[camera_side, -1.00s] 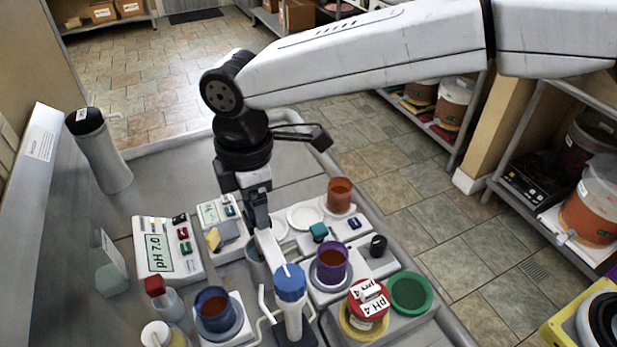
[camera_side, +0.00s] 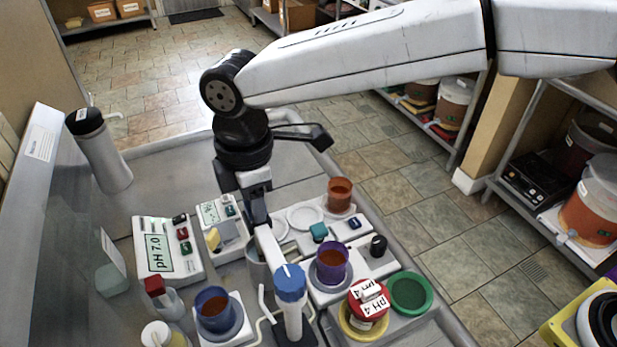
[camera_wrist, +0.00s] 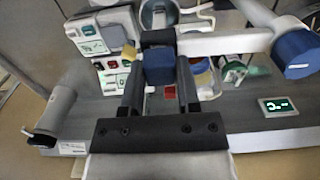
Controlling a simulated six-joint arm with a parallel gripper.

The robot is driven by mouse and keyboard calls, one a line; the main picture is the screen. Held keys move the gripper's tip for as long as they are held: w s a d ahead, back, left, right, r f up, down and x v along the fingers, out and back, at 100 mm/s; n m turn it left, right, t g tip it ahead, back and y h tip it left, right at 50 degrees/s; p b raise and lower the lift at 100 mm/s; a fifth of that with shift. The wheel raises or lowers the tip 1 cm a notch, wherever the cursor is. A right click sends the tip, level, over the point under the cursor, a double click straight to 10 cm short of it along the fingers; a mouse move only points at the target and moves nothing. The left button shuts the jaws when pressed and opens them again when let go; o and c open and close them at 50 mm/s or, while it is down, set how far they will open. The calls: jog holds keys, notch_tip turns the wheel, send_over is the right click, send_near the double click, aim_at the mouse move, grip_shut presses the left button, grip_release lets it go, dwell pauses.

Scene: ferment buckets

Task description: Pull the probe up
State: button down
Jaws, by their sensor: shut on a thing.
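My gripper (camera_side: 256,210) points down above the bench, at the free end of a white holder arm (camera_side: 268,245). The wrist view shows my gripper (camera_wrist: 160,72) with its two dark fingers on either side of the probe's blue head (camera_wrist: 158,66), shut on it. The white arm also shows in the wrist view (camera_wrist: 225,44), reaching right to a blue knob (camera_wrist: 296,53). That knob (camera_side: 290,281) tops a white post in the side view. The probe's lower part is hidden. A grey metal cup (camera_side: 256,272) stands below the gripper, partly hidden by the arm.
A meter reading pH 7.0 (camera_side: 160,252) stands at the left. A blue cup (camera_side: 214,310), a purple cup (camera_side: 332,264), a red-lidded pH 4 jar (camera_side: 368,300) and a green bowl (camera_side: 410,292) stand close around. A tall grey flask (camera_side: 106,158) is at the back left.

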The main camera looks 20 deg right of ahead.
jog(key=shift+r, duration=0.1)
dwell(0.7)
jog(key=shift+r, duration=3)
jog(key=shift+c, duration=2)
grip_release()
jog(key=shift+r, duration=0.1)
jog(key=shift+o, duration=0.4)
notch_tip(320, 180, up, 8)
jog(key=shift+f, duration=0.2)
